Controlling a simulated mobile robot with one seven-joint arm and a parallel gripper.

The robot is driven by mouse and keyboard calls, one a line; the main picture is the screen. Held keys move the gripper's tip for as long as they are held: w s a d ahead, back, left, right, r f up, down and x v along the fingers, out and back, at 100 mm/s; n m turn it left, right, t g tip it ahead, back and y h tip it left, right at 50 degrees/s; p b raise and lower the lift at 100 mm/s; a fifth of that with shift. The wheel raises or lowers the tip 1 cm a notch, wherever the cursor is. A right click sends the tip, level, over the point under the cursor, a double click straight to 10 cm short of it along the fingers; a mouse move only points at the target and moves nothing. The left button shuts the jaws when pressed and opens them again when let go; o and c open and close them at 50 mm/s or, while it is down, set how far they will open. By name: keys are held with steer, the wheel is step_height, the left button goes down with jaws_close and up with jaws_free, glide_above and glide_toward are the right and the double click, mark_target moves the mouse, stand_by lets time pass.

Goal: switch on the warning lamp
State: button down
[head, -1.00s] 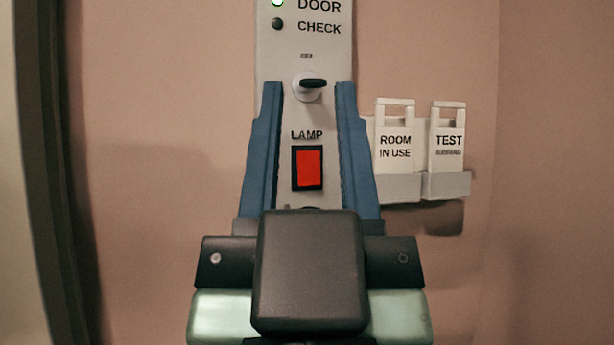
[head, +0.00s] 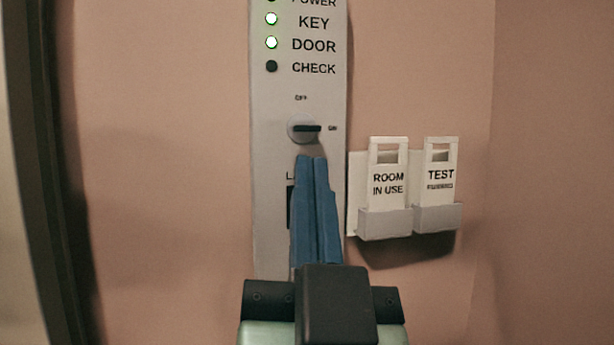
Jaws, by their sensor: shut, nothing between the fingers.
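The grey control panel (head: 270,230) runs up the wall in the head view. Its lamp switch (head: 290,207) is almost wholly hidden behind my gripper; only the dark left edge of its frame shows, so I cannot tell its position. Most of the LAMP label is covered too. My gripper (head: 312,158) is shut and empty, its two blue fingers together, tips just below the key switch (head: 303,128). The black key lies level, pointing right to ON. I cannot tell whether the fingers touch the panel.
Above the key, the KEY light (head: 271,19) and DOOR light (head: 271,43) are lit; the CHECK light (head: 271,66) is dark. Right of the panel, a holder (head: 385,223) carries a ROOM IN USE tag (head: 388,172) and a TEST tag (head: 440,173). The wall at left is bare.

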steer(key=w+d+m+g+y+p, duration=0.15)
steer(key=w+m+g+p, duration=0.3)
steer(key=p, duration=0.95)
steer(key=s+d+f+m+g+y+p, duration=0.1)
steer(key=s+m+g+p, duration=0.5)
steer(key=p, duration=2.1)
steer(key=shift+d+f+m+g, duration=0.2)
steer(key=shift+d+m+g, duration=0.6)
steer(key=shift+m, duration=0.65)
steer(key=shift+a+y, duration=0.2)
steer(key=shift+y, duration=0.05)
steer(key=p+x, duration=0.3)
steer(key=x, duration=1)
steer(key=shift+w+a+r+p, duration=0.25)
steer(key=shift+w+p, duration=0.15)
steer(key=shift+w, duration=0.1)
